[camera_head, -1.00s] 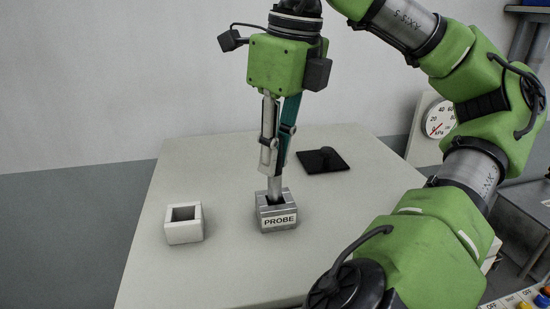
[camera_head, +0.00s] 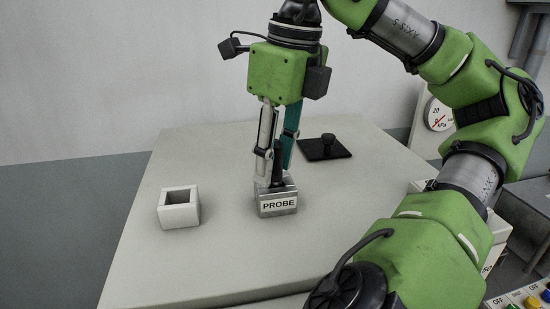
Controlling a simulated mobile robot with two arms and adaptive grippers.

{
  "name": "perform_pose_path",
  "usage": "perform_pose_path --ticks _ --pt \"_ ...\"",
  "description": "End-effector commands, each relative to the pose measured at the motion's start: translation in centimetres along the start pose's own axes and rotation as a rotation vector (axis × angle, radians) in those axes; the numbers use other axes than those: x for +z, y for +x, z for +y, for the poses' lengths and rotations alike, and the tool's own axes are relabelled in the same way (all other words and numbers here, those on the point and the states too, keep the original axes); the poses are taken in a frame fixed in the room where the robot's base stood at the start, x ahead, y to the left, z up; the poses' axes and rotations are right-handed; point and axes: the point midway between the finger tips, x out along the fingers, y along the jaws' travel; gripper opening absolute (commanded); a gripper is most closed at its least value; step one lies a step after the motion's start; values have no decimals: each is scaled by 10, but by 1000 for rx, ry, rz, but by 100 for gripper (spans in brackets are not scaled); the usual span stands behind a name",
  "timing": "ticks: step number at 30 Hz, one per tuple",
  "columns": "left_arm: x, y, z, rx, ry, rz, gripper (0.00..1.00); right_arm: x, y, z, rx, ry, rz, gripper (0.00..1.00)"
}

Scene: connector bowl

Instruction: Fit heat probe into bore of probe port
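The probe port (camera_head: 277,206) is a grey metal block labelled PROBE, on the table left of my big arm links. The heat probe (camera_head: 279,165) shows as a dark upright handle over the port. Its lower part is hidden in the block, so its depth in the bore cannot be seen. My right gripper (camera_head: 275,172) points down over the port. Its pale and teal fingers stand apart on either side of the handle, apparently without gripping it. My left gripper is not in view.
A white open square box (camera_head: 179,208) stands left of the port. A black plate with a knob (camera_head: 324,148) lies behind to the right. My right arm covers the table's right side. The table (camera_head: 200,265) is clear in front.

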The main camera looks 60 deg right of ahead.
Motion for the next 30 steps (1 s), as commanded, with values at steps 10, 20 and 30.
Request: perform_pose_path --ticks 10,20,30 --pt "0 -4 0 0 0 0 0 1 -8 0 -1 3 0 32" --pt "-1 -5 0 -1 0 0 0 1 -78 -1 -3 7 1 32" --pt "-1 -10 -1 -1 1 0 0 1 -120 0 -1 2 1 32"
